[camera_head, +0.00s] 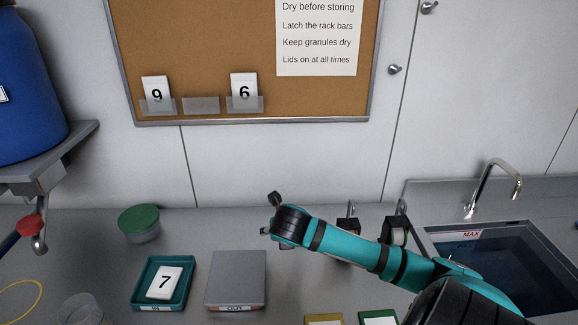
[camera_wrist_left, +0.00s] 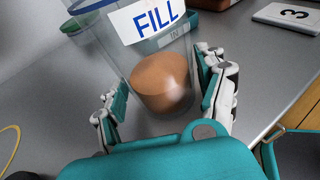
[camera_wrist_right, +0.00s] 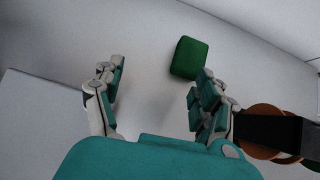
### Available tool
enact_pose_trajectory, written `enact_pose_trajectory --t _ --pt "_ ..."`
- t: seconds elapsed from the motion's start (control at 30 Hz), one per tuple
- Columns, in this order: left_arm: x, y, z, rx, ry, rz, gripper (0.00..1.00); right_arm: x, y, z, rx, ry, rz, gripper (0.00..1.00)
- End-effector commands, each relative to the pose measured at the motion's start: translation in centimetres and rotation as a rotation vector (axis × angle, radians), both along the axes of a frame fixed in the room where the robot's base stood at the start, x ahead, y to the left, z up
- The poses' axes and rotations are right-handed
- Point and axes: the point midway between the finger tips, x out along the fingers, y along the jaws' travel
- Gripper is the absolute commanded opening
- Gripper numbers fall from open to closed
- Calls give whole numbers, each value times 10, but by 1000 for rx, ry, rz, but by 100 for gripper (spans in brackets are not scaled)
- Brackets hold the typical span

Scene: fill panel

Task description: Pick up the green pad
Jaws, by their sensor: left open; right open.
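A green pad (camera_wrist_right: 189,58), a small dark green block, lies on a pale grey surface in the right wrist view. My right gripper (camera_wrist_right: 158,88) is open and empty; the pad is beyond its fingertips, nearer the right finger, and apart from it as far as I can tell. In the head view my right gripper (camera_head: 268,215) reaches left over the counter, and I cannot make out the pad there. My left gripper (camera_wrist_left: 162,88) is open, its fingers either side of a clear container (camera_wrist_left: 120,65) labelled FILL with a brown round thing in view; contact is unclear.
A green-lidded jar (camera_head: 139,226), a teal tray (camera_head: 140,290) holding a 7 card (camera_head: 164,283) and a grey OUT box (camera_head: 236,280) stand on the counter. Black holders (camera_head: 349,235) stand behind my right arm. A sink (camera_head: 500,265) is at right.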

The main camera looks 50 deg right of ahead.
Motion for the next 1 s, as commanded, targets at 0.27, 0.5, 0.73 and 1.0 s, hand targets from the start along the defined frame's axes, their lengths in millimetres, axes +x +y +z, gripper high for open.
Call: enact_pose_trajectory --t 0.27,0.5,0.73,1.0 --pt "0 0 0 0 0 0 73 -2 -34 49 154 205 -50 73" --pt "0 0 0 0 0 0 73 -11 -42 63 223 273 -71 73" --pt "0 0 0 0 0 0 73 -2 -51 27 231 278 -74 73" --pt "0 0 0 0 0 0 73 6 -59 3 228 275 -71 73"
